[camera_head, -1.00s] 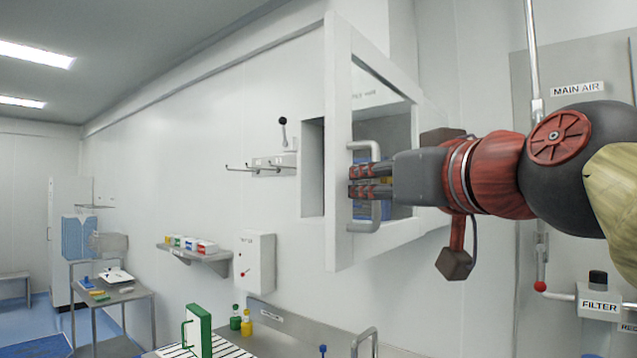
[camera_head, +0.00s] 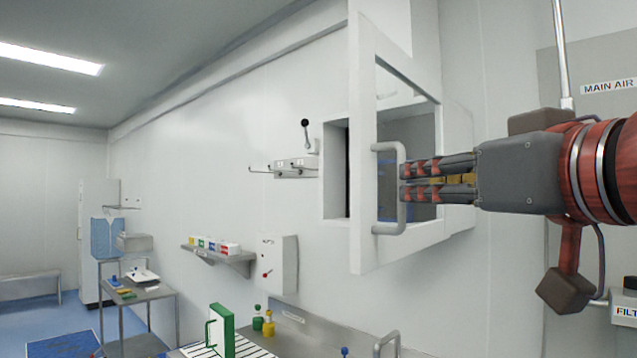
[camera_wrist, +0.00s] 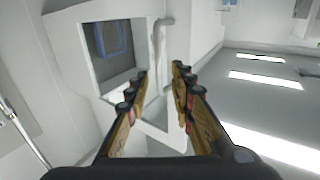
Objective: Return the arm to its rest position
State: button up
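My gripper (camera_head: 404,181) reaches in from the right in the head view, its two fingers level and pointing left. In the wrist view the fingertips (camera_wrist: 161,72) stand apart with a clear gap and nothing between them, so it is open and empty. A grey D-shaped handle (camera_head: 401,214) sits on the white framed hatch door (camera_head: 364,150). The fingertips overlap the handle's right edge in the head view; whether they touch it I cannot tell. The handle also shows beyond the fingers in the wrist view (camera_wrist: 157,45).
The hatch door stands out from the wall opening (camera_head: 336,170). Hooks (camera_head: 293,168), a shelf with small boxes (camera_head: 218,252) and a wall box (camera_head: 277,264) lie further left. Below is a bench with a green frame (camera_head: 222,330), bottles (camera_head: 268,323) and a tap (camera_head: 388,342).

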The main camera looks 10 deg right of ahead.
dwell(0.3)
jog(key=w+d+f+m+g+h, duration=0.15)
jog(key=f+g, duration=0.25)
jog(key=f, duration=1.1)
jog(key=d+f+m+g+h, duration=0.1)
jog(key=d+f+m+g, duration=0.2)
jog(key=f, duration=1.2)
jog(key=s+a+f+n+g+p, duration=0.1)
jog(key=s+f, duration=0.3)
jog(key=f, duration=0.7)
jog(key=s+a+f+n+g+p, duration=0.2)
jog(key=s+a+f+g, duration=0.2)
jog(key=f, duration=0.8)
jog(key=shift+s+a+f+y, duration=0.15)
jog(key=shift+s+a+y, duration=0.1)
jog(key=shift+s+y, duration=0.3)
